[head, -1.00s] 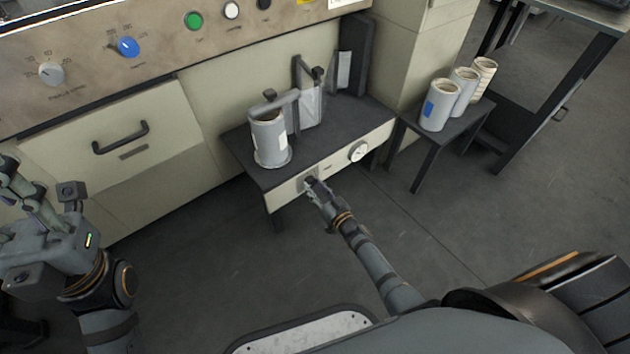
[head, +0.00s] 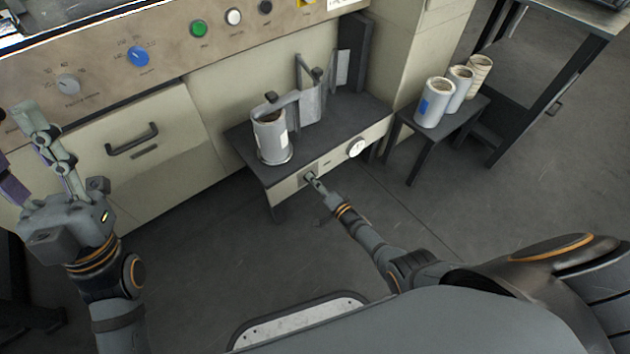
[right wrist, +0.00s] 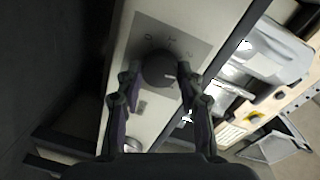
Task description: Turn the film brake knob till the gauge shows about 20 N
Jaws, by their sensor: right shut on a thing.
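The film brake knob (right wrist: 158,70) is a dark round knob on a pale panel with small dark marks, in the right wrist view. My right gripper (right wrist: 159,77) is shut on it, one finger on each side. In the head view my right gripper (head: 314,182) is at the pale front of the low bench, its fingers covering most of the knob. The gauge (head: 355,147) is a round white dial to the right on the same front; its needle is too small to read. My left gripper (head: 28,150) is raised at the left edge, empty, with fingers apart.
A film roll (head: 268,140) stands on the dark bench top (head: 352,115) beside metal guides. Several spare rolls (head: 433,103) stand on a small side table (head: 425,133). The machine's control panel (head: 175,50) is behind. The floor in front is clear.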

